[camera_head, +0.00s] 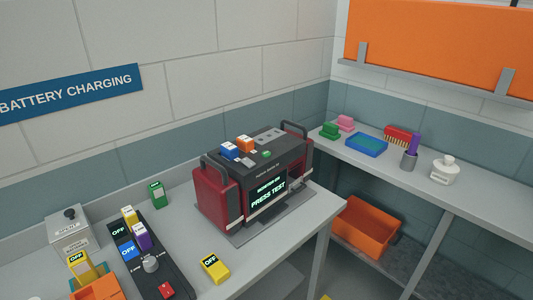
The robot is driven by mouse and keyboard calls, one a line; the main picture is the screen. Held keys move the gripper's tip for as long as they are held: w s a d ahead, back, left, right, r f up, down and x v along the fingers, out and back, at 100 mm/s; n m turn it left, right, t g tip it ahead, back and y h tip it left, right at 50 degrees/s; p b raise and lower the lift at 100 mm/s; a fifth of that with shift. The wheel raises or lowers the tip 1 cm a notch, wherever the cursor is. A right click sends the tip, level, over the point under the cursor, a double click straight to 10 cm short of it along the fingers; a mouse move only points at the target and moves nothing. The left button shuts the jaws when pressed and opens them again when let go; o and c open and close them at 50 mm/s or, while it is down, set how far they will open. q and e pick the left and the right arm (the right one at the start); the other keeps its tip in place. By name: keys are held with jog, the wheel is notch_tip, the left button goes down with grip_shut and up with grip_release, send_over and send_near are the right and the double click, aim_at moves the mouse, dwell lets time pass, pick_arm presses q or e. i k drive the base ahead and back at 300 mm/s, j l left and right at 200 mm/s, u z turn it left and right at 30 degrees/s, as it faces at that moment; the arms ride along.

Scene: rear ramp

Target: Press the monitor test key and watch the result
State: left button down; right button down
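The monitor (205,197) is a dark grey and red box with black handles on both sides. It stands upright on a grey base plate on the bench. Its lit front screen (268,192) reads "PRESS TEST" in green, with a smaller green line above that looks like "MONITOR ON". Labels on these are too small to read, so I cannot tell which one is the test key. Neither of my grippers is in view.
A dark panel (178,283) with "OFF" switches and a knob lies left of the monitor. A yellow block (214,267) sits in front. An orange crate (365,227) is below.

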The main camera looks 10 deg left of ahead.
aim_at(265, 153)
jog(key=u, duration=0.45)
jog(key=i+l+u, duration=0.2)
jog(key=l, duration=0.15)
jog(key=i+l+u, duration=0.15)
jog(key=l, duration=0.2)
jog(key=i+l+u, duration=0.2)
jog(key=l, duration=0.15)
jog(key=l+u, duration=0.2)
jog(key=l, duration=0.5)
jog(key=i+l, duration=0.1)
jog(key=l, duration=0.25)
